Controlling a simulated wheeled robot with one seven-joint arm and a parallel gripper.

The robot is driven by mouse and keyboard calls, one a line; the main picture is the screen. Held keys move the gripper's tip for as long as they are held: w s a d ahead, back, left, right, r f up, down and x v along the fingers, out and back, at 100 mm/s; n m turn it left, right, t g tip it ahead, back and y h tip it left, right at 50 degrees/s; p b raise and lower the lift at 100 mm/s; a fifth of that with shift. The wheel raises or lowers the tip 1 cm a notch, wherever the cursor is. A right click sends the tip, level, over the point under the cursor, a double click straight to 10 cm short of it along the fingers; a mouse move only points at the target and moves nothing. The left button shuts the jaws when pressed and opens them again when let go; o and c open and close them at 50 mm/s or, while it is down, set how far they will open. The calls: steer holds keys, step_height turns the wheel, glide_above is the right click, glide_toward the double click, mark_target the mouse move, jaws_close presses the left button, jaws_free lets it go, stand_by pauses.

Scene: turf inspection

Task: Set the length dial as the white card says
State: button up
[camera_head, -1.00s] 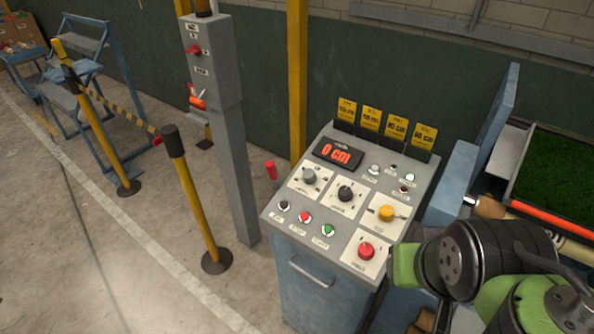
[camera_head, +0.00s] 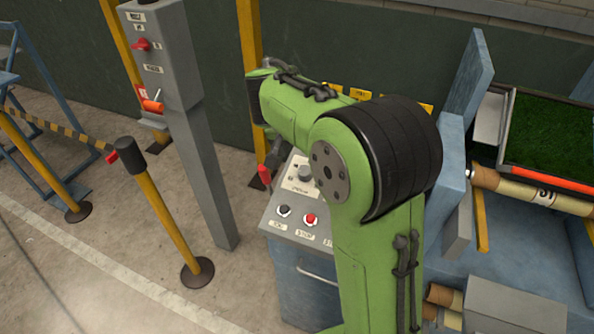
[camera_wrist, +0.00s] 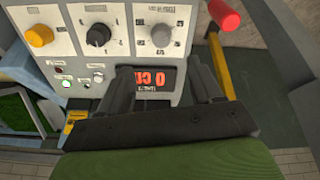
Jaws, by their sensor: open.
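In the wrist view the console panel (camera_wrist: 195,12) appears upside down. It has a grey knob (camera_wrist: 161,36), a black knob (camera_wrist: 98,35) and a yellow knob (camera_wrist: 40,35); their lettering is too small to read, so I cannot tell which is the length dial. The lit display (camera_wrist: 148,78) reads 0 cm in red. My gripper (camera_wrist: 160,66) is open and empty, its fingers either side of the display in the picture. In the head view the grey knob (camera_head: 305,173) shows beside my arm, which hides most of the panel. I cannot make out a white card.
Yellow cards (camera_head: 360,94) stand behind the console, mostly hidden. A red-topped lever (camera_head: 264,175) sticks up at its left edge, close to my gripper in the wrist view (camera_wrist: 225,15). A grey post (camera_head: 190,120) and a yellow barrier post (camera_head: 168,215) stand left.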

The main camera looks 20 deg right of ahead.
steer(key=b+x, duration=0.1)
steer(key=x, duration=1.2)
steer(key=shift+w+f+b, duration=0.1)
steer(key=shift+f+b, duration=0.15)
steer(key=shift+b, duration=0.05)
steer(key=c, duration=1.1)
steer(key=shift+o, duration=0.2)
steer(key=shift+m, duration=0.3)
steer(key=m+b, duration=0.3)
steer(key=m, duration=0.2)
steer(key=shift+a+f+m, duration=0.1)
steer(key=shift+a+m, duration=0.05)
steer(key=shift+m, duration=0.15)
steer(key=m+b, duration=0.3)
steer(key=m, duration=0.3)
steer(key=shift+w+g+b, duration=0.1)
steer(key=shift+g+b, duration=0.2)
steer(key=m+b, duration=0.2)
steer(key=m, duration=0.3)
steer(key=shift+w+m+b, duration=0.1)
steer(key=shift+m+b, duration=0.2)
steer(key=shift+m, duration=0.1)
steer(key=m+b, duration=0.2)
steer(key=m, duration=0.3)
steer(key=shift+m+g, duration=0.3)
steer(key=shift+m, duration=0.1)
steer(key=shift+r, duration=0.2)
